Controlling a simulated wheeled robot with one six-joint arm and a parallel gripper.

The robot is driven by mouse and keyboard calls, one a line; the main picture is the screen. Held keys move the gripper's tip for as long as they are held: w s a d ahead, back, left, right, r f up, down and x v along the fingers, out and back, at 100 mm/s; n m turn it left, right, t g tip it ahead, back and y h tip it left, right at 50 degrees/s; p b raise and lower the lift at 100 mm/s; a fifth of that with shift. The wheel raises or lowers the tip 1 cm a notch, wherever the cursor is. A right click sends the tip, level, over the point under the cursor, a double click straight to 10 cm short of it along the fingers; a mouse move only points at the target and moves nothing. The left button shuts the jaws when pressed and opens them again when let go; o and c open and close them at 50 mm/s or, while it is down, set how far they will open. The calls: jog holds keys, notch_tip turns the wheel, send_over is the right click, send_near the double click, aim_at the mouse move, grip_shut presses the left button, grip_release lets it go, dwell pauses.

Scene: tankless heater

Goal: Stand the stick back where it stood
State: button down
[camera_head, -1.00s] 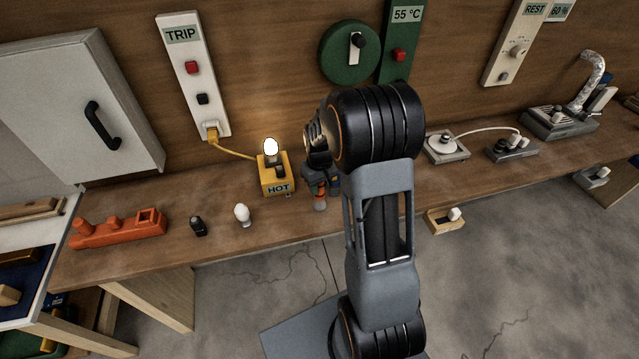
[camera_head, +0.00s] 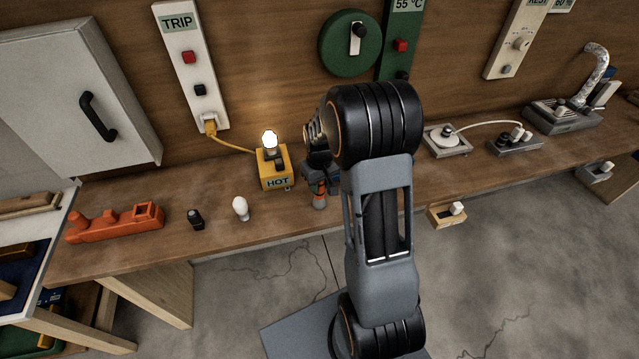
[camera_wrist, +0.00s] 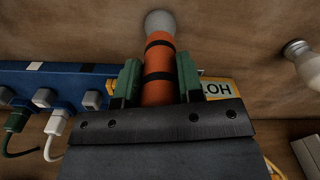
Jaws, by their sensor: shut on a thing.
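The stick (camera_wrist: 158,62) is orange with two black bands and a round grey end. In the wrist view it lies between the green finger pads of my gripper (camera_wrist: 160,82), which is shut on it. In the head view my gripper (camera_head: 320,180) is partly hidden by my arm. The stick's orange part (camera_head: 319,198) and grey end show just below it, over the bench right of the yellow HOT box (camera_head: 277,182). I cannot tell whether the grey end touches the bench. The spot where the stick stood is not identifiable.
A blue strip (camera_wrist: 38,80) with switches and plugs lies left in the wrist view. A white bulb (camera_head: 240,207), a black piece (camera_head: 196,218) and an orange boat-shaped block (camera_head: 115,222) stand left on the bench (camera_head: 225,240). A lit bulb (camera_head: 270,140) tops the HOT box.

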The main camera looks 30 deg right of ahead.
jog(key=shift+f+b, duration=0.3)
jog(key=shift+f, duration=0.15)
jog(key=c, duration=0.7)
grip_release()
notch_tip(320, 180, up, 14)
jog(key=shift+b, duration=0.35)
